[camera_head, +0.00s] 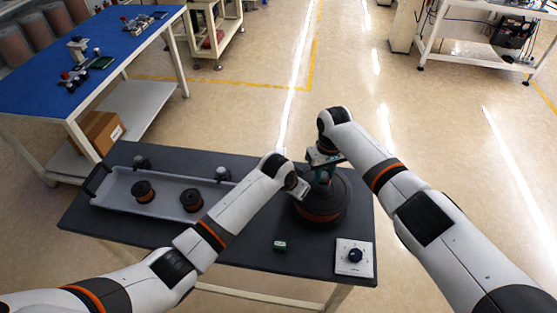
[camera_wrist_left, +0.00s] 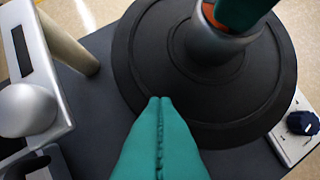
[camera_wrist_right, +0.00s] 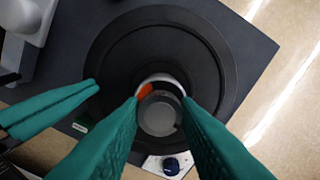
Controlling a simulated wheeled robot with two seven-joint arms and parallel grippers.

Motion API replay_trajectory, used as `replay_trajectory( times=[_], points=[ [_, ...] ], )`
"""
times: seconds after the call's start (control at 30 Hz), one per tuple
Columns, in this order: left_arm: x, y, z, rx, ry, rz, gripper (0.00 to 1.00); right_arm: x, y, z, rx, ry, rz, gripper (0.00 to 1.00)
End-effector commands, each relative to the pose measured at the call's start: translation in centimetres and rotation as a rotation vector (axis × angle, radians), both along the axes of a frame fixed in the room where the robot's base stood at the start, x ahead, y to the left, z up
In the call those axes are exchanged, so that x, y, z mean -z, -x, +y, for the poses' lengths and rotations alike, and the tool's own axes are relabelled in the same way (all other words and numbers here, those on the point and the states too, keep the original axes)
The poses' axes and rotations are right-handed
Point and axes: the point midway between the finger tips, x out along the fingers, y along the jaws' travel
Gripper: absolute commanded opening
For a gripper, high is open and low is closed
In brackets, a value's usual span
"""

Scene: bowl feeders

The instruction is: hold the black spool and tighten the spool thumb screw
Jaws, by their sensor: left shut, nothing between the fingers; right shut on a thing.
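The black spool (camera_head: 336,203) is a wide dark disc lying at the right end of the dark table, with an orange band below. In the right wrist view its flange (camera_wrist_right: 112,60) surrounds a grey round thumb screw (camera_wrist_right: 158,116) with an orange patch beside it. My right gripper (camera_wrist_right: 161,102) comes from above and is shut on the thumb screw, one finger on each side. My left gripper (camera_wrist_left: 160,100) is shut and empty, its tips together over the spool's flange at its left side. Whether they touch the flange I cannot tell.
A grey tray (camera_head: 110,200) at the left of the table holds two small dark spools (camera_head: 144,191) and grey knobbed parts. A small green block (camera_head: 280,246) and a white plate (camera_head: 345,266) with a blue knob (camera_head: 355,255) lie near the front edge.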

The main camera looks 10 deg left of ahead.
Motion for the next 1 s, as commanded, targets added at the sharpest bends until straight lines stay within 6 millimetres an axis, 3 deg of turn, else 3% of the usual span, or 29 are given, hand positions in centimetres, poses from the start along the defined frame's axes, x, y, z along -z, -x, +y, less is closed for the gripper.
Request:
replay_trajectory(
  times=[0.8, 1.0],
  points=[
    [0.22, 0.13, 0.1, -0.001, -0.003, 0.005, 0.0, 0.08, 0.07, 0.05, 1.329, 0.0, 0.003, 0.06],
    [0.23, 0.12, 0.1, -0.001, -0.003, 0.005, 0.0, 0.05, 0.04, 0.0, 1.477, 0.001, 0.002, 0.06]
  ],
)
